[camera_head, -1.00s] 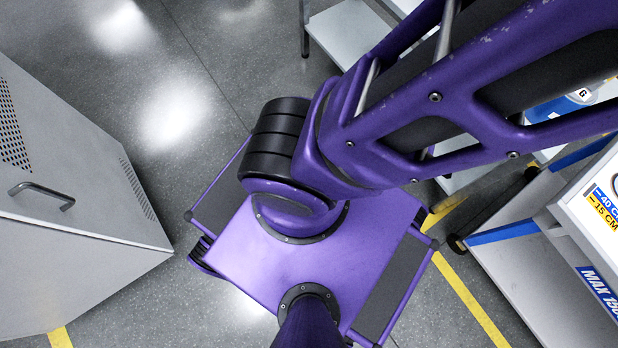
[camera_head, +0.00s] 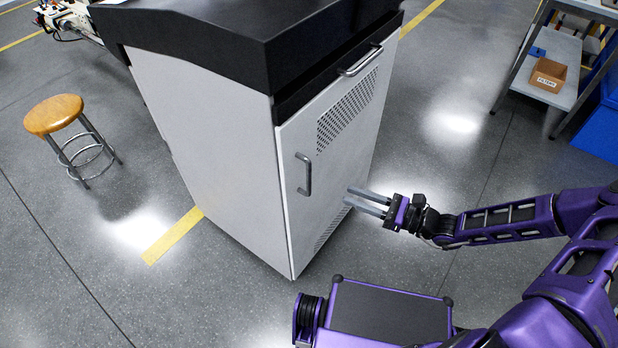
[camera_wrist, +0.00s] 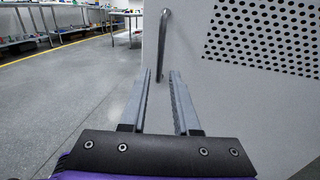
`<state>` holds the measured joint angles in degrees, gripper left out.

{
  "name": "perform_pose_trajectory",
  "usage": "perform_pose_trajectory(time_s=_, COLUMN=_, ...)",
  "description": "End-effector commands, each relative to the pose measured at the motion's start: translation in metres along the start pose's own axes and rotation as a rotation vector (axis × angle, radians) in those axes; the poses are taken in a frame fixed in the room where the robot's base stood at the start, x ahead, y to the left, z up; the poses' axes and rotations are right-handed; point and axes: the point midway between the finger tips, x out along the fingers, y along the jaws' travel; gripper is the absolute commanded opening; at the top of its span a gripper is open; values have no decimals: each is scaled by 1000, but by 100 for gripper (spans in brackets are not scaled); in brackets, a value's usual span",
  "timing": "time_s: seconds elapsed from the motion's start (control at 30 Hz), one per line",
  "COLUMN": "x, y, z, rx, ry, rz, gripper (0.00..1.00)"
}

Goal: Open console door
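The console (camera_head: 205,130) is a pale grey cabinet with a black top. Its door (camera_head: 335,170) is a grey panel that looks shut, with vent holes and a vertical metal handle (camera_head: 305,175) near its left edge. The handle also shows in the wrist view (camera_wrist: 165,40), upright and ahead of the fingertips, roughly in line with the gap between them. My gripper (camera_head: 366,202) is in front of the door, right of the handle in the head view. Its two grey fingers are parallel, apart and empty, as the wrist view shows (camera_wrist: 161,78). It seems clear of the handle.
A second, horizontal handle (camera_head: 360,60) sits above the door under the black top. A wooden-topped stool (camera_head: 55,114) stands left of the console. A shelf with a cardboard box (camera_head: 548,75) and a blue bin (camera_head: 600,125) are at the right. The floor around the console's front is open.

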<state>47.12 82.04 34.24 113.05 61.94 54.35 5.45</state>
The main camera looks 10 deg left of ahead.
Motion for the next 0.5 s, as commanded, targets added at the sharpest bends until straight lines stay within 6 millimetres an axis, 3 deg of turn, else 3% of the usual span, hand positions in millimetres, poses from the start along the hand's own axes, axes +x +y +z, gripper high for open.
perform_pose_trajectory(time_s=0.3, x=72, y=2, z=-1, rx=1, ry=0, rz=4, gripper=30)
perform_pose_trajectory(time_s=0.5, x=107, y=1, z=-1, rx=0, ry=1, rz=3, gripper=30)
